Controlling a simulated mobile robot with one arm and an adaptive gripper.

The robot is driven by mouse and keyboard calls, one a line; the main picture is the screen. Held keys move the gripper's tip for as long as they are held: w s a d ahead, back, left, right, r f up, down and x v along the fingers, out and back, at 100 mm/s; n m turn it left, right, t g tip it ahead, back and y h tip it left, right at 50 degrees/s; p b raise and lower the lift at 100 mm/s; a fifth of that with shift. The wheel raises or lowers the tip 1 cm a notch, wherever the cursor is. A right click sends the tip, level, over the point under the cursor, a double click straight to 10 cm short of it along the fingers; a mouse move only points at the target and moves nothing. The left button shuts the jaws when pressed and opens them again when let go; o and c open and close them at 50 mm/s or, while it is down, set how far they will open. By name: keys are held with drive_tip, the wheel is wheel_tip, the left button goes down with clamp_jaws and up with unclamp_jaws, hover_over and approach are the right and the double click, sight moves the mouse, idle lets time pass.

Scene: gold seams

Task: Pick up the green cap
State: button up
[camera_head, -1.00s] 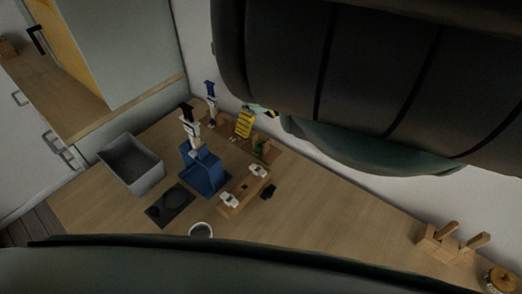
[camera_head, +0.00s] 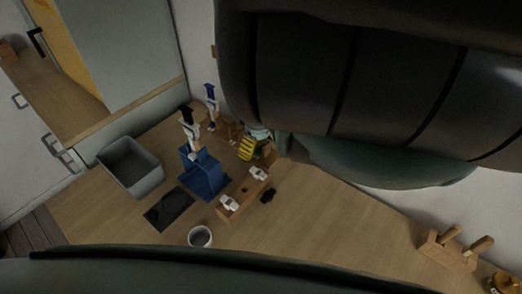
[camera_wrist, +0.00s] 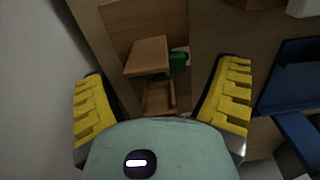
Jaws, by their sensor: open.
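The green cap (camera_wrist: 179,63) shows in the wrist view as a green piece beside a small wooden block on a wooden stand (camera_wrist: 158,95). The block and its shadow hide part of it, so its full shape cannot be told. My gripper (camera_wrist: 163,76) is open, with one yellow ridged finger on each side of the stand. Nothing is between the pads in a grasp. In the head view my gripper (camera_head: 250,150) is at the back of the table, by the stand, and covers most of it.
A blue holder (camera_head: 204,178) and a wooden block with white pieces (camera_head: 240,198) stand close by. A grey bin (camera_head: 130,168), a dark mat (camera_head: 168,210) and a cup (camera_head: 200,237) lie left and front. The table to the right is clear up to a wooden rack (camera_head: 447,252).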

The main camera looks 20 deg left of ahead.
drive_tip(key=shift+c, duration=0.4)
drive_tip(key=c, duration=0.8)
drive_tip(key=shift+c, duration=0.3)
